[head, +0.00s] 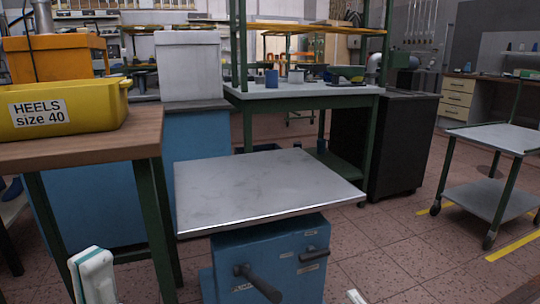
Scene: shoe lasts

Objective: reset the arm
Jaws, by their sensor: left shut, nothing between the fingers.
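My left gripper (93,272) shows as a pale white and green part at the bottom left, in front of the wooden table. It is shut and empty, and most of it is cut off by the lower edge. It is apart from the blue machine stand (268,262) and its bare grey metal top (262,188).
A yellow bin (60,110) labelled "HEELS size 40" sits on the wooden table (90,150) at left. Black handles (258,284) stick out of the blue stand. A green workbench (310,90) stands behind. A grey trolley (490,195) stands right, with open tiled floor before it.

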